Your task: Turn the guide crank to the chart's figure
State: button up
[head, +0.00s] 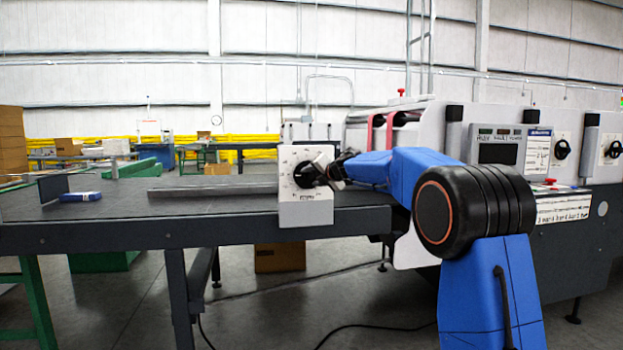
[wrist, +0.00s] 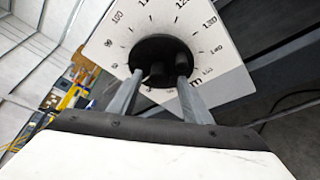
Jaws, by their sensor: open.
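The guide crank (head: 304,175) is a round black knob on a white dial plate (head: 318,211) at the table's front edge in the head view. In the wrist view the black crank (wrist: 152,48) sits at the centre of the numbered dial (wrist: 112,42). Its figures are tilted and partly cut off. My gripper (head: 326,172) is at the crank, and its two grey fingers (wrist: 158,75) are open, one on each side of the crank's raised middle. I cannot tell whether they touch it. The crank's pointer is not clear. A printed white sheet (head: 538,150) on the machine is too small to read.
The dark table (head: 115,205) carries a metal guide bar (head: 210,188) and a small blue box (head: 80,197). The gluer at right has a screen panel (head: 497,150) and black knobs (head: 562,149). A second printed label (head: 563,208) is below. A carton (head: 280,257) is under the table.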

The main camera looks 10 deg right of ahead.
jog(key=v, duration=1.7)
